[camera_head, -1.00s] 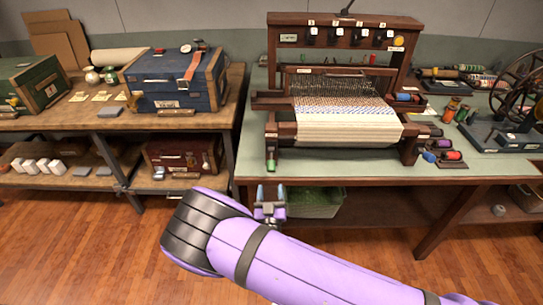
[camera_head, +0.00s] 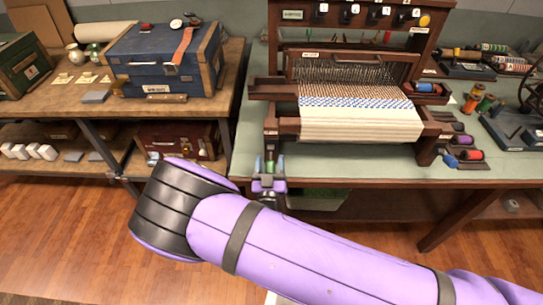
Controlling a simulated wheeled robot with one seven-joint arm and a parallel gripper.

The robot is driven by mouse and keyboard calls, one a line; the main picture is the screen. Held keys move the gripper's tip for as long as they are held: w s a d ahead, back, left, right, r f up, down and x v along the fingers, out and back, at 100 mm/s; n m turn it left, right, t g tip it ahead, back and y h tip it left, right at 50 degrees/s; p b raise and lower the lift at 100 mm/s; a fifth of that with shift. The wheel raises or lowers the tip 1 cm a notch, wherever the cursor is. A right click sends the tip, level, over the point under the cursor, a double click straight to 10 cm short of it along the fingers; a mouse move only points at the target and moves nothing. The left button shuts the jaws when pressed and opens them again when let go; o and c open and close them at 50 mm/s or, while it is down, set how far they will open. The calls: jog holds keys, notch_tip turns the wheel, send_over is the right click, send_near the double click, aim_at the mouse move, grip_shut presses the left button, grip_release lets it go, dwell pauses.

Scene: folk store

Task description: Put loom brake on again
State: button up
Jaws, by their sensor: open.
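The wooden table loom (camera_head: 345,100) stands on the green-topped table, with a cream and blue woven cloth (camera_head: 360,122) on it. At its front left corner is a dark wooden post (camera_head: 270,140) with a green lower end, which I take for the brake handle. My gripper (camera_head: 268,164) is open at the table's front edge, right in front of this post. The green end shows between the fingertips. I cannot tell whether the fingers touch it or stand short of it. No readable label marks the brake.
Thread spools (camera_head: 469,155) lie at the loom's right side. A blue trunk (camera_head: 165,60) stands on the wooden bench to the left. A dark red case (camera_head: 180,142) sits on the shelf below. A green basket (camera_head: 318,199) is under the loom table, partly hidden by my arm.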

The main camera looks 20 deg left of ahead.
aim_at(271, 151)
grip_shut()
jog(key=shift+r, duration=0.1)
dwell(0.3)
notch_tip(271, 151, up, 2)
jog(key=g+h, duration=0.1)
jog(key=g, duration=0.4)
jog(key=shift+s+d, duration=0.1)
jog(key=shift+s, duration=0.05)
jog(key=g, duration=0.1)
jog(key=r+g, duration=0.1)
jog(key=g, duration=0.1)
jog(key=g+h, duration=0.1)
jog(key=shift+r+g, duration=0.25)
jog(key=shift+g, duration=0.05)
dwell(0.3)
grip_release()
jog(key=shift+w, duration=0.2)
